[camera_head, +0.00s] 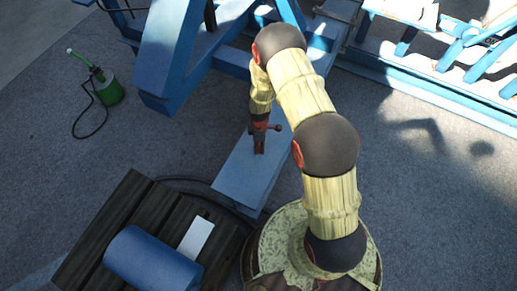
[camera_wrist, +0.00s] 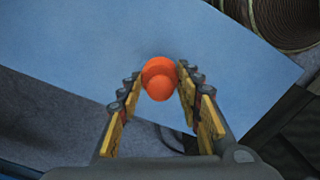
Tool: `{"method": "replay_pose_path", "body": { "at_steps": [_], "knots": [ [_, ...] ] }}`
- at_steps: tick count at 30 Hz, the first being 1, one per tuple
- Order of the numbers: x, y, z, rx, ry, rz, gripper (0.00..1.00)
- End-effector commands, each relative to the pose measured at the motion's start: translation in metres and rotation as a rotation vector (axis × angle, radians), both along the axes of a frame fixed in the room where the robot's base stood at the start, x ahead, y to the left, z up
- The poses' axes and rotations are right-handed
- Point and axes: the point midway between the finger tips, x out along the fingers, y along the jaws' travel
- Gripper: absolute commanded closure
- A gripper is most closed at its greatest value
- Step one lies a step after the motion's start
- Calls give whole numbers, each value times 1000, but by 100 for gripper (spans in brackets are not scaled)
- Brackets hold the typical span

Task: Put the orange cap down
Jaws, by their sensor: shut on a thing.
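The orange cap (camera_wrist: 159,78) shows in the wrist view between the fingertips of my gripper (camera_wrist: 158,90). My gripper is shut on it, with a finger on each side. Behind the cap is a flat blue surface (camera_wrist: 110,65). In the head view my gripper (camera_head: 259,148) points down over a blue beam (camera_head: 238,180). I cannot make out the cap there. Whether the cap touches the blue surface, I cannot tell.
A dark slatted wooden pallet (camera_head: 105,220) holds a blue cylinder (camera_head: 150,262) and a white card (camera_head: 196,238). A green sprayer (camera_head: 108,88) with a black hose stands on the floor at left. Blue steel frames (camera_head: 175,55) stand at the back. Grey floor at right is clear.

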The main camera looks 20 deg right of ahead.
Motion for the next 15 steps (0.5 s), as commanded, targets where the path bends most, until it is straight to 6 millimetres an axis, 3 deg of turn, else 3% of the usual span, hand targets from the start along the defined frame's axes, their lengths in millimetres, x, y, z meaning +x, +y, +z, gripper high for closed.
{"method": "replay_pose_path", "body": {
  "at_steps": [5,10,15],
  "knots": [
    [9,1,-12,0,0,0,99],
    [8,1,-39,0,2,0,99],
    [9,1,-40,0,-1,0,99]
  ]
}}
